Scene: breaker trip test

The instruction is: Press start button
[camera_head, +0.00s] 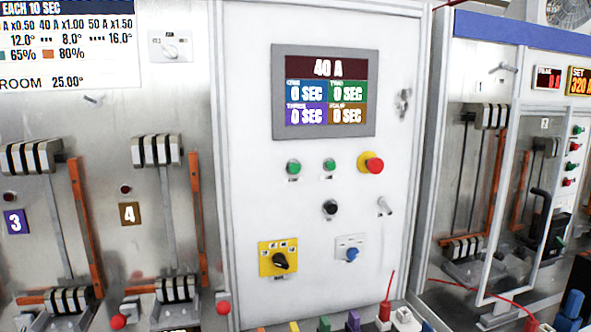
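A white control cabinet (240,130) stands in the middle of the head view. Its screen (327,68) reads 40 A, with four coloured fields at 0 SEC. Below the screen are a left green button (293,167) and a smaller-looking right green button (329,164). A red mushroom button (372,164) on a yellow base is to their right. A black button (330,208) is lower down. The small labels are too blurred to read, so I cannot tell which button is marked start. Neither of my grippers is in view, and nothing covers the buttons.
A yellow rotary switch (278,260), a blue knob (351,254) and a metal toggle (384,206) sit lower on the cabinet. Coloured terminals (353,321) and a red lead (388,290) line the bottom edge. Breaker bays marked 3 and 4 (129,214) are left; an open-looking frame (505,220) is right.

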